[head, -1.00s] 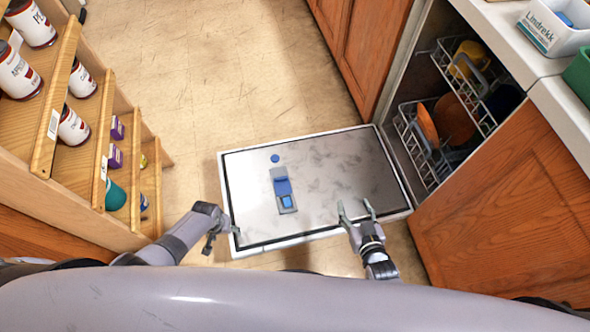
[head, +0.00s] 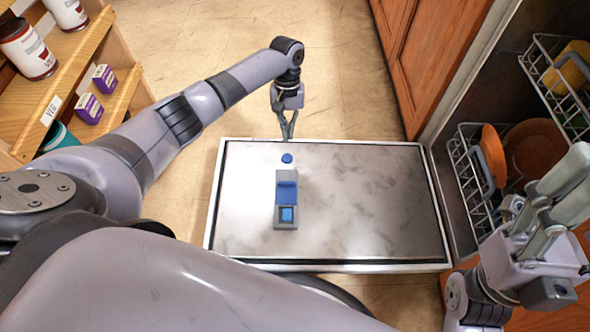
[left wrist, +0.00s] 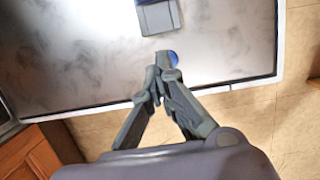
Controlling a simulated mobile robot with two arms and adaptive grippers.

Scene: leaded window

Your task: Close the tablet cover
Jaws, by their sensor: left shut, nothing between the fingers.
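The tablet dispenser (head: 279,180) is a grey housing set in the open dishwasher door (head: 370,200). Its blue cover (head: 287,193) is slid to the far side, leaving the near compartment uncovered with a blue tablet (head: 287,214) showing in it. My left gripper (head: 287,136) is shut and empty, at the door's far edge, just beyond the round blue cap (head: 287,158). In the left wrist view its fingertips (left wrist: 161,68) partly hide the cap (left wrist: 173,57); the dispenser's grey end (left wrist: 158,18) lies beyond. My right gripper (head: 540,205) looks open and empty, at the right edge.
Racks with dishes (head: 470,160) stand in the dishwasher at the right, close to my right gripper. A wooden shelf (head: 70,95) with jars and small boxes stands at the left. The floor (head: 335,90) beyond the door is clear.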

